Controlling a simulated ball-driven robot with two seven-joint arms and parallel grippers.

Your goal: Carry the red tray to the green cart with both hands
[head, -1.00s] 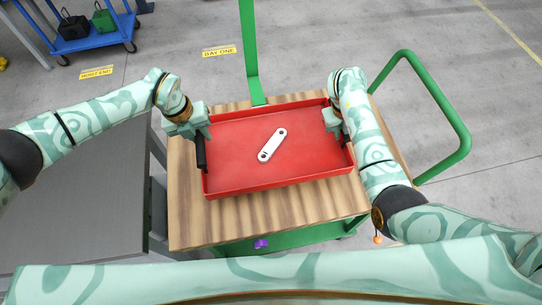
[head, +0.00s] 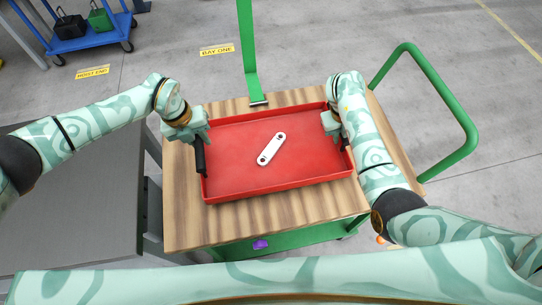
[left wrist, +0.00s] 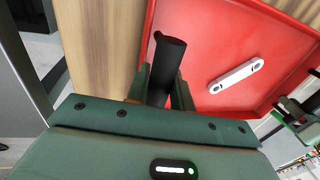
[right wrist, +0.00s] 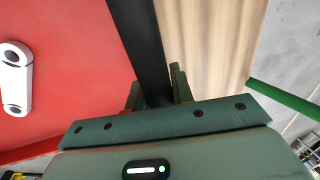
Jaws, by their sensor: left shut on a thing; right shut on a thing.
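The red tray (head: 225,172) is over the wooden top of the green cart (head: 190,222); I cannot tell whether it touches the wood. A white link-shaped part (head: 271,149) with two holes lies in the tray. My left gripper (head: 199,140) is shut on the black handle (left wrist: 166,70) at the tray's left side. My right gripper (head: 339,130) is shut on the black handle (right wrist: 138,40) at the right side. The tray looks about level. The fingers partly hide both handles.
A grey table (head: 85,205) stands against the cart's left side. A green push handle (head: 440,95) rises at the cart's right, and a green post (head: 248,50) stands at the back. A blue trolley (head: 92,47) is far left. A purple thing (head: 260,244) is on the lower shelf.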

